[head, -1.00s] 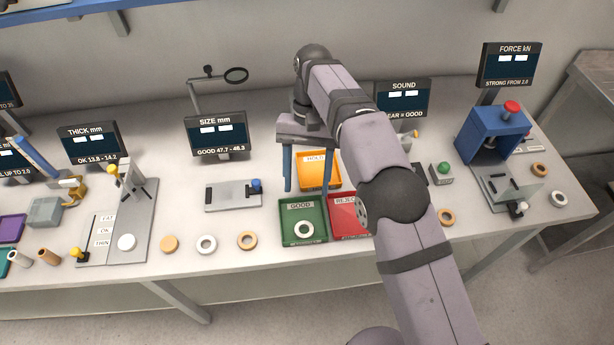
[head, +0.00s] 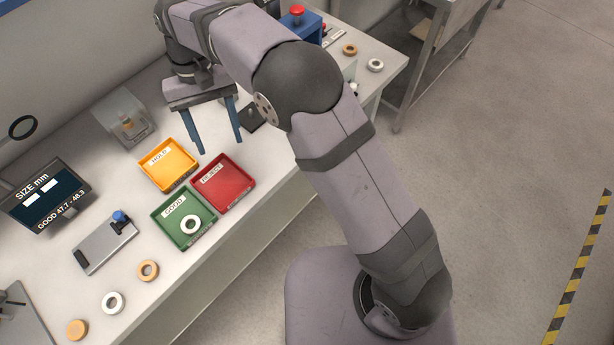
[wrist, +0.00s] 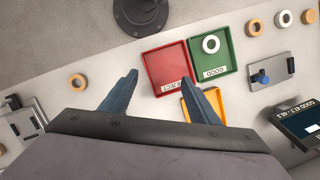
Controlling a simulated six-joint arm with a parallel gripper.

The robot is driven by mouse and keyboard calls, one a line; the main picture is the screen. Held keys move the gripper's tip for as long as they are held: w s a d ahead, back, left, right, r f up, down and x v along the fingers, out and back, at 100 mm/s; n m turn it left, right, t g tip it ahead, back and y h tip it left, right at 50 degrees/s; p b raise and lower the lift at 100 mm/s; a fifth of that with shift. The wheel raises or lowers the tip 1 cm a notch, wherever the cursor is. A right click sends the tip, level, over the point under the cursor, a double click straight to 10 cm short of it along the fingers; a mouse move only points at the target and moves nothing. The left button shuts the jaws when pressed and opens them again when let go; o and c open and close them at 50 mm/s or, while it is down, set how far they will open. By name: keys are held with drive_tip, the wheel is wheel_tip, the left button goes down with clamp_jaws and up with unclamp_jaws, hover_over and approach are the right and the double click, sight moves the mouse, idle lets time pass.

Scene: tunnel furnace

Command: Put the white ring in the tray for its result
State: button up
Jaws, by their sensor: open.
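A white ring (head: 190,224) lies flat in the green GOOD tray (head: 163,214); it also shows in the wrist view (wrist: 211,44). A second white ring (head: 113,302) lies on the bench at the lower left, and a third white ring (head: 375,65) lies at the far right end. The red REJECT tray (head: 236,193) and the orange HOLD tray (head: 183,181) adjoin the green one. My gripper (head: 220,147) is open and empty, its fingers pointing down above the bench near the HOLD and REJECT trays. In the wrist view the fingers (wrist: 160,76) hold nothing.
The SIZE display (head: 45,196) and its grey gauge plate (head: 106,243) stand left of the trays. An orange ring (head: 148,270) and a tan disc (head: 77,329) lie on the front strip. A grey block-shaped station (head: 124,118) stands behind the trays. Another orange ring shows in the wrist view (wrist: 77,83).

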drive_tip(key=s+d+m+t+y, duration=0.1)
drive_tip(key=d+m+t, duration=0.1)
drive_tip(key=d, duration=1.8)
drive_tip(key=s+d+f+m+t, duration=0.1)
drive_tip(key=s+d+f, duration=0.4)
drive_tip(key=s+d, duration=0.6)
drive_tip(key=shift+d+f+m, duration=0.15)
drive_tip(key=shift+m, duration=0.25)
